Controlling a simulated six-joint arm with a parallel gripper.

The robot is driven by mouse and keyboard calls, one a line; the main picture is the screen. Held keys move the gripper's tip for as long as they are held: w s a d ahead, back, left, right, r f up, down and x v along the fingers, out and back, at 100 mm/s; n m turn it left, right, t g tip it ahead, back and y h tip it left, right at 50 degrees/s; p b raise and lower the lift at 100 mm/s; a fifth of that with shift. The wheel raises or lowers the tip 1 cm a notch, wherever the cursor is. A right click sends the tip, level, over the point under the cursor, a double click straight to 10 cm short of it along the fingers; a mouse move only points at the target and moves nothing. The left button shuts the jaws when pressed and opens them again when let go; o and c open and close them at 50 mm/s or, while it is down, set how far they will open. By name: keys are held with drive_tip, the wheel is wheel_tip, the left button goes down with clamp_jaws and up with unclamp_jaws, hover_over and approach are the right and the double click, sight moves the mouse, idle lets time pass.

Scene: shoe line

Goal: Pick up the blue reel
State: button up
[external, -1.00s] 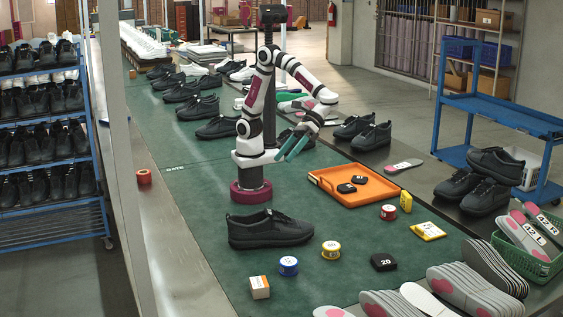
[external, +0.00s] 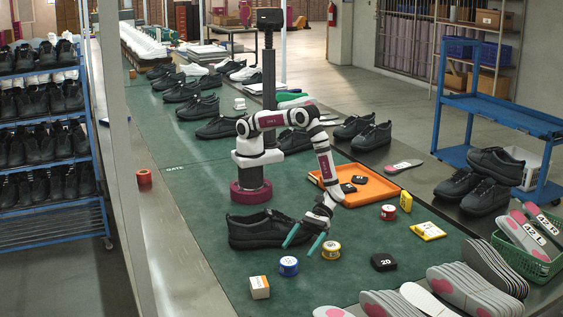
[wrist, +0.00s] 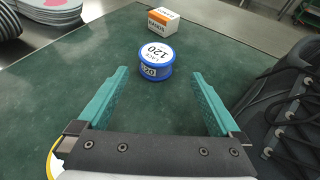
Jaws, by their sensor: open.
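The blue reel (external: 288,266) stands upright on the green table, with a white top label reading 120 in the wrist view (wrist: 156,59). My gripper (external: 303,242) is open with teal fingers, above the table between the black shoe and the yellow reel. In the wrist view my gripper (wrist: 160,82) is empty, and the blue reel lies ahead of the fingertips, roughly centred between them. The reel is apart from both fingers.
A black shoe (external: 262,232) lies close behind my gripper. A yellow reel (external: 331,250) is just right of the fingers. A small orange and white box (external: 260,287) stands left of the blue reel. An orange tray (external: 375,194) and red reel (external: 388,212) are further right.

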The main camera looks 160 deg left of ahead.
sight(292, 258)
drive_tip(key=x, duration=0.6)
drive_tip(key=shift+w+a+r, duration=0.1)
drive_tip(key=shift+w+r, duration=0.1)
drive_tip(key=shift+w, duration=0.05)
drive_tip(key=c, duration=1.4)
